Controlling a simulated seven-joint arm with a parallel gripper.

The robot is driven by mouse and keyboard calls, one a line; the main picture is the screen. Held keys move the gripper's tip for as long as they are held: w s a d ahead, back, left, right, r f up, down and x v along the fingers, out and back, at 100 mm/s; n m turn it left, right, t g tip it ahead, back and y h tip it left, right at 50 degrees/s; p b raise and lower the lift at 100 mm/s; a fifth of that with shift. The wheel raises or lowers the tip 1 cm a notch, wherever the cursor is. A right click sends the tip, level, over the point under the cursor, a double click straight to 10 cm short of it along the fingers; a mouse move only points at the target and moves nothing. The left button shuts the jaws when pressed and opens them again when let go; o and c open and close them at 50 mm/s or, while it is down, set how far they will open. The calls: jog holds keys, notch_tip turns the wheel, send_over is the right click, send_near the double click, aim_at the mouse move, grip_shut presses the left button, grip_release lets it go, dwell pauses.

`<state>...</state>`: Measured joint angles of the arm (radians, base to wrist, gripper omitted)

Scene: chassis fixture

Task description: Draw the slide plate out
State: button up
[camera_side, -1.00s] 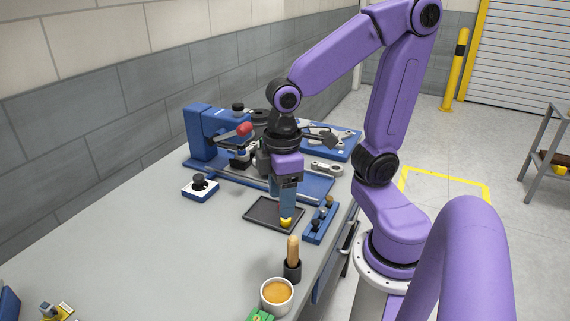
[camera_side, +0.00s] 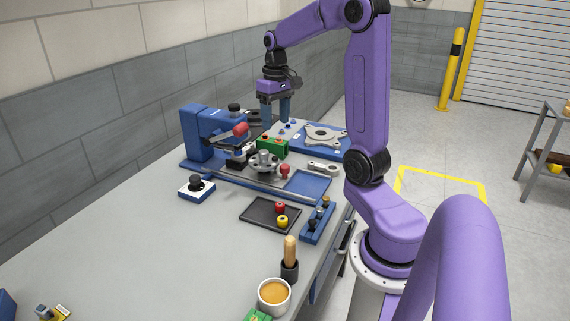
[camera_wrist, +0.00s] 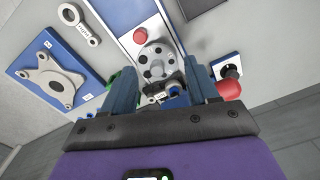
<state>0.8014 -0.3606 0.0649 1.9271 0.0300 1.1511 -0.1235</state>
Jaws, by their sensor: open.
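In the wrist view the red knob (camera_wrist: 140,35) and the round part (camera_wrist: 155,62) show ahead of my fingers. My gripper (camera_side: 276,121) is open and empty, raised over the far side of the fixture and apart from the knob. Its two blue fingers frame part of the fixture in the wrist view (camera_wrist: 161,82). The fingers hide part of the plate there.
A red-handled clamp (camera_side: 240,130) rises beside the plate. A green block (camera_side: 272,146) and a blue board with a grey bracket (camera_side: 322,134) lie behind. A black tray (camera_side: 256,214) holds red and yellow knobs.

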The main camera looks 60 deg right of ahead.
jog(key=m, duration=0.2)
send_over(285, 166)
notch_tip(285, 166, down, 17)
jog(key=shift+d+f, duration=0.1)
dwell(0.4)
grip_shut()
